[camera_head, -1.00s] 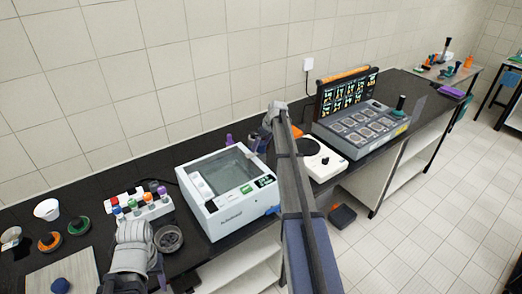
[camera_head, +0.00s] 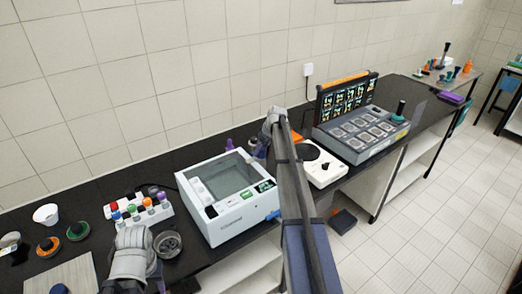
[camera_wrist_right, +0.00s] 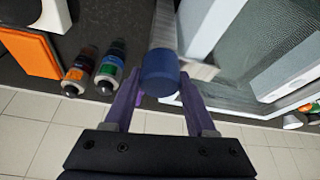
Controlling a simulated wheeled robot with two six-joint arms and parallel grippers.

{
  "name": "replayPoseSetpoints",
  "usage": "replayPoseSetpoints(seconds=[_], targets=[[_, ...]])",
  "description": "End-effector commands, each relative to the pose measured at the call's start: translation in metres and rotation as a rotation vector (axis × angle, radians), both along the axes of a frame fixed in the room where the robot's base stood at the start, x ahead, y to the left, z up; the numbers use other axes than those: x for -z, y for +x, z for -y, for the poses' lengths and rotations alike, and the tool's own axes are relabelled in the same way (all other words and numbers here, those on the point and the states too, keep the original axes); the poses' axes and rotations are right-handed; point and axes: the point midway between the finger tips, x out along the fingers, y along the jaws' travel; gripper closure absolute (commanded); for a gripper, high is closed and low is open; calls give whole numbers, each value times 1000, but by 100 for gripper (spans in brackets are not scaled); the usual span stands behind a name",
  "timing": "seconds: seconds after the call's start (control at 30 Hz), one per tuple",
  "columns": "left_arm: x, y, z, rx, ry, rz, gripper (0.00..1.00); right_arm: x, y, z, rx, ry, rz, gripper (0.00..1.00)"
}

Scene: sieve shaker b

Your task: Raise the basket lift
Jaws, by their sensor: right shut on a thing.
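The white bench machine (camera_head: 240,218) with a grey window in its top stands left of my right arm in the head view. Part of it, with a mesh-like grey panel, shows at the right of the right wrist view (camera_wrist_right: 285,45). A dark blue cylindrical knob (camera_wrist_right: 160,76) on a pale rod sits between the purple fingers of my right gripper (camera_wrist_right: 158,96), which is shut on it. I cannot tell from these views how high the basket is. My left gripper (camera_head: 155,277) is at the lower left of the head view, mostly hidden by its own wrist.
A white rack of colour-capped bottles (camera_head: 138,211) and a dark round dish (camera_head: 168,243) stand left of the machine. A white hotplate (camera_head: 323,168) and a grey panelled unit (camera_head: 360,133) are to the right. Bottles (camera_wrist_right: 106,68) stand near my right gripper.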

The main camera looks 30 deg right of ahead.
Motion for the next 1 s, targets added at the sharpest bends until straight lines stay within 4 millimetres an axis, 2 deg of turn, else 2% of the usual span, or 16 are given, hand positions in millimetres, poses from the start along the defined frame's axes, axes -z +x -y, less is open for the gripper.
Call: replayPoseSetpoints(seconds=[0.57, 0.77, 1.0], targets=[[-2, 0, 0, 0, 0, 0, 50, -2, 0, 0, 0, 0, 0, 100], [-20, 0, 0, 0, 0, -1, 50, -20, 0, 0, 0, 0, 0, 100], [-60, 0, 0, 1, 1, -2, 50, -60, 0, 0, 0, 0, 0, 100]])
